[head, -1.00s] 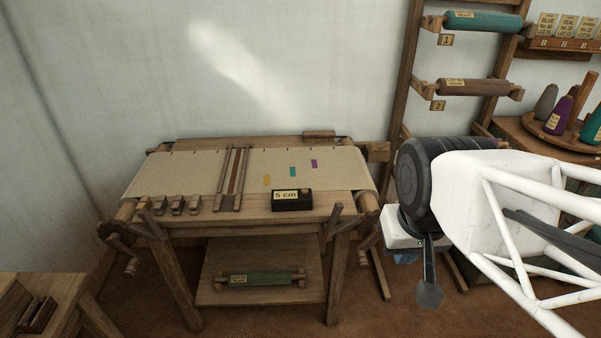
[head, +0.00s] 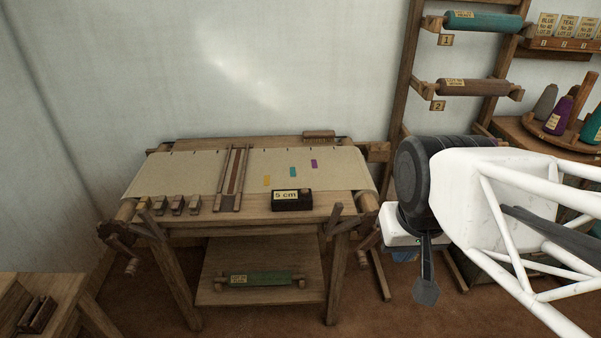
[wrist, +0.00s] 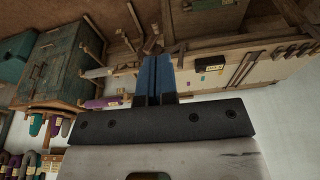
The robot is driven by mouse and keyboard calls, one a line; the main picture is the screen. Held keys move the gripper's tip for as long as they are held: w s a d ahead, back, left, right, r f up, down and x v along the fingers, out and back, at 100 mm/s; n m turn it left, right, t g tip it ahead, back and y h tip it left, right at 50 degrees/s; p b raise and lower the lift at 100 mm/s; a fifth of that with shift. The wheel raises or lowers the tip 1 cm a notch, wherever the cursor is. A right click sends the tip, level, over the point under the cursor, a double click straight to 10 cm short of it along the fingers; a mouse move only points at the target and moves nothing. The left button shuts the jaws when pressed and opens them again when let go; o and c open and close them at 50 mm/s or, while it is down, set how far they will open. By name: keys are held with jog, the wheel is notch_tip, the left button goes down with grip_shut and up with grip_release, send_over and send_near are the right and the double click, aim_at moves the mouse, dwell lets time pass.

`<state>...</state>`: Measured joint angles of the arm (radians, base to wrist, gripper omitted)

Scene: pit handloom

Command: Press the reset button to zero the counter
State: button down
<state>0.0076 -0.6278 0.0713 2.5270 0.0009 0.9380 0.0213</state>
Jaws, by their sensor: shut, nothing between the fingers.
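The counter is a small black box (head: 292,203) with a pale label reading "5 cm", standing on the front beam of the loom (head: 250,222). A small dark knob (head: 307,191) shows at its top right; I cannot tell whether it is the reset button. The counter also shows in the wrist view (wrist: 207,64), ahead and to the right of my fingers. My gripper (head: 427,290) is shut and empty, to the right of the loom and well apart from the counter. Its blue fingers (wrist: 155,75) lie together in the wrist view.
Several wooden shuttles (head: 177,205) sit at the loom's left front. A wooden post (head: 334,216) rises between the counter and my gripper. A rack holds a teal roll (head: 483,22) and a brown roll (head: 473,87). A green roll (head: 261,278) lies on the lower shelf.

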jog(key=w+a+m+y, duration=0.2)
jog(key=w+a, duration=0.1)
jog(key=w, duration=0.3)
jog(key=w+a+m+y, duration=0.1)
jog(key=w+a+m, duration=0.15)
jog(key=w, duration=0.45)
jog(key=m+t+y, duration=0.3)
jog(key=m+t, duration=0.1)
jog(key=m, duration=1)
send_over(304, 191)
notch_tip(304, 191, down, 12)
jog(key=shift+f, duration=0.1)
jog(key=shift+f, duration=0.15)
jog(key=shift+f, duration=4.3)
